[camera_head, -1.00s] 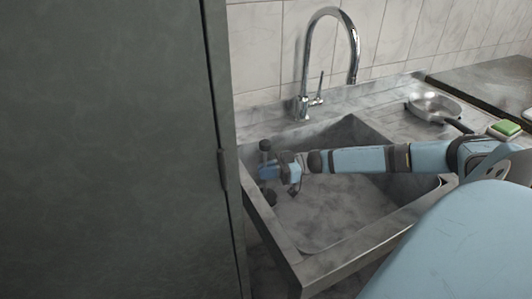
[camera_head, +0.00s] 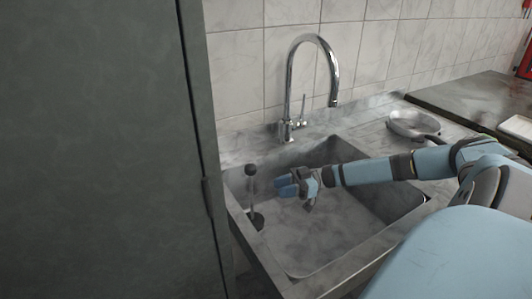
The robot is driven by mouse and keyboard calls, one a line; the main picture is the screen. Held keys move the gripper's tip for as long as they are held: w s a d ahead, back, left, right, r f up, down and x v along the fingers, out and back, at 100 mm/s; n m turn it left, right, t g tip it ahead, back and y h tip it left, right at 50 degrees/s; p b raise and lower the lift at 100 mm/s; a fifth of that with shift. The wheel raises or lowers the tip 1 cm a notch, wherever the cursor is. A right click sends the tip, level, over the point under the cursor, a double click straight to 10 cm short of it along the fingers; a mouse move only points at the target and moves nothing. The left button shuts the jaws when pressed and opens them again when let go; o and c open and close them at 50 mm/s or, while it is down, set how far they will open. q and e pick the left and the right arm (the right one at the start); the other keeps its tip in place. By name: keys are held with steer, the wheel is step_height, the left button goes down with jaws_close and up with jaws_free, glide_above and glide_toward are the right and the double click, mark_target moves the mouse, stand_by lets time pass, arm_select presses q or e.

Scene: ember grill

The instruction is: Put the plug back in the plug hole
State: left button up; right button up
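The sink basin (camera_head: 320,262) is grey stone-like, set in the counter. At its left side a dark plug (camera_head: 250,171) with a round knob on a thin upright stem stands above a dark round spot (camera_head: 256,220) on the basin floor. I cannot tell whether the plug's foot sits inside the plug hole or only over it. My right gripper (camera_head: 279,187) comes in from the right, its blue fingers pointing left. It looks open and empty, a small gap right of the stem. My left gripper is out of view.
A chrome tap (camera_head: 290,95) stands behind the sink. A metal pan (camera_head: 414,124) lies on the counter at right, with a white tray-like object (camera_head: 518,127) beyond. A tall grey-green cabinet door (camera_head: 95,150) fills the left. My arm crosses the basin's right side.

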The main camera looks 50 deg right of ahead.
steer(key=shift+v, duration=1.2)
